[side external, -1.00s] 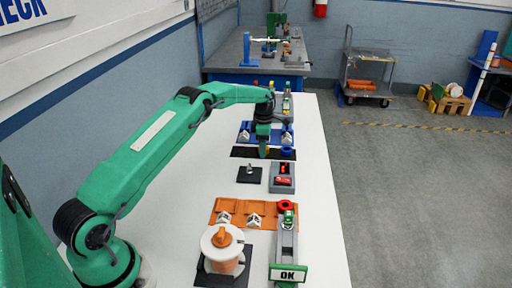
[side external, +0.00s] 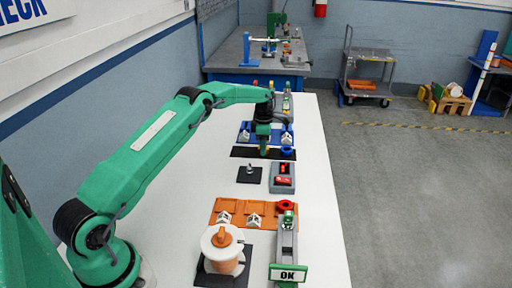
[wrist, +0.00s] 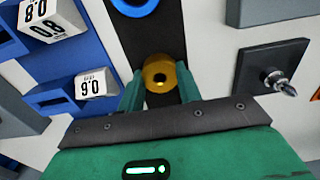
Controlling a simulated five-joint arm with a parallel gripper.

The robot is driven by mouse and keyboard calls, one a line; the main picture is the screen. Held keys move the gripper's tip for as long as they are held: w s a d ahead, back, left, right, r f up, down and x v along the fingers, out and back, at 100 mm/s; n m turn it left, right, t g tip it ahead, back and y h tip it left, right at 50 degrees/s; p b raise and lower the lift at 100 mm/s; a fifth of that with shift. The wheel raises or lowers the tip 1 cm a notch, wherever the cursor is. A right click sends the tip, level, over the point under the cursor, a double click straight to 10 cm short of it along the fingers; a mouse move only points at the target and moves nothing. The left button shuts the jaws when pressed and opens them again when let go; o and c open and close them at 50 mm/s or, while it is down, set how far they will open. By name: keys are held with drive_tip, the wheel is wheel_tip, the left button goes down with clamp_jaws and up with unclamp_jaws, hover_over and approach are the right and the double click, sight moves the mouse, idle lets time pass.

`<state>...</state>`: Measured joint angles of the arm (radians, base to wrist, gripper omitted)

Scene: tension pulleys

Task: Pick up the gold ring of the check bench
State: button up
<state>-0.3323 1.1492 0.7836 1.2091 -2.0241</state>
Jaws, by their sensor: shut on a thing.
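The gold ring (wrist: 160,75) sits between the two green fingers of my gripper (wrist: 159,88) in the wrist view, over a black strip (wrist: 140,40). My gripper is shut on it, one finger at each side. In the side view my gripper (side external: 263,148) is low over the black strip (side external: 241,152), and the ring is too small to make out clearly there. I cannot tell whether the ring still touches the strip.
A blue rack with white marked blocks (wrist: 93,85) is close by on the left in the wrist view. A black plate with a metal post (wrist: 275,75) is on the right. A blue ring (side external: 287,150) lies at the strip's end. Orange holders (side external: 240,203) and a spool (side external: 222,262) stand nearer the camera.

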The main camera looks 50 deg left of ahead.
drive_tip(key=shift+r, duration=0.2)
drive_tip(key=shift+r, duration=0.55)
wheel_tip(320, 180, up, 3)
drive_tip(key=shift+f, duration=0.1)
drive_tip(key=s+d+r, duration=0.2)
drive_tip(key=d+r, duration=0.4)
drive_tip(key=d, duration=0.5)
drive_tip(key=shift+s+d+r, duration=0.2)
drive_tip(key=shift+r, duration=0.15)
drive_tip(key=shift+r, duration=0.2)
drive_tip(key=shift+r, duration=2.3)
drive_tip(key=shift+s+a, duration=0.1)
